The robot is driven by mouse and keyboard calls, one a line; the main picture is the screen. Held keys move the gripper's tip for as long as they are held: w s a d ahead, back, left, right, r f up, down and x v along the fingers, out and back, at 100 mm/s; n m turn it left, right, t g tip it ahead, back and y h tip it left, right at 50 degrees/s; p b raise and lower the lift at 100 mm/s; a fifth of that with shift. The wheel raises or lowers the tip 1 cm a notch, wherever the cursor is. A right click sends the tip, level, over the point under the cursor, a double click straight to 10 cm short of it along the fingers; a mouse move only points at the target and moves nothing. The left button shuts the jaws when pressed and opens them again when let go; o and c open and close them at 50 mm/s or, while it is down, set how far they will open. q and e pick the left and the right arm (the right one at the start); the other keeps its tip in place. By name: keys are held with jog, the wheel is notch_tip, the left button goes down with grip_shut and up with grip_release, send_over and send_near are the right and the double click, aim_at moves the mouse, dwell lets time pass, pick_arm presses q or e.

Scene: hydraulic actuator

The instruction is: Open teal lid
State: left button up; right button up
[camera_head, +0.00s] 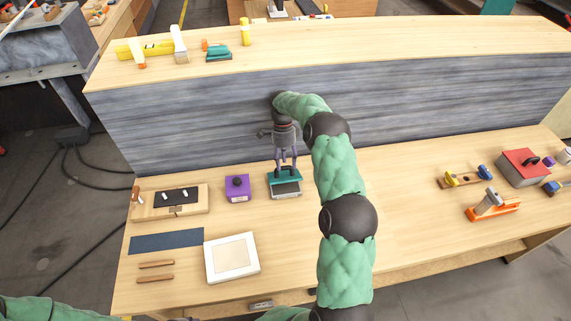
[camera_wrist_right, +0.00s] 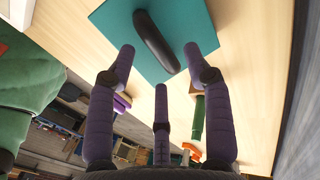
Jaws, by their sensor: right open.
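A teal box (camera_head: 272,194) stands on the bench, with a grey face at its front. In the wrist view its teal lid (camera_wrist_right: 107,28) is a flat square plate with a black bar handle (camera_wrist_right: 155,40). My right gripper (camera_head: 285,166) is open and points down at the box from above. In the wrist view its three fingers (camera_wrist_right: 160,62) are spread, and the handle's near end lies between two fingertips. I cannot tell whether they touch it. The gripper partly hides the lid in the head view. My left gripper is not in view.
A purple box (camera_head: 237,189) stands just left of the teal one. A wooden board with a black plate (camera_head: 177,197) and a white framed tray (camera_head: 232,258) lie further left. A grey back wall (camera_head: 200,110) rises behind. The bench right of my right arm is clear up to the clamps (camera_head: 463,178).

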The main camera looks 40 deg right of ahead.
jog(key=v, duration=1)
jog(key=shift+r, duration=0.3)
jog(key=shift+r, duration=0.1)
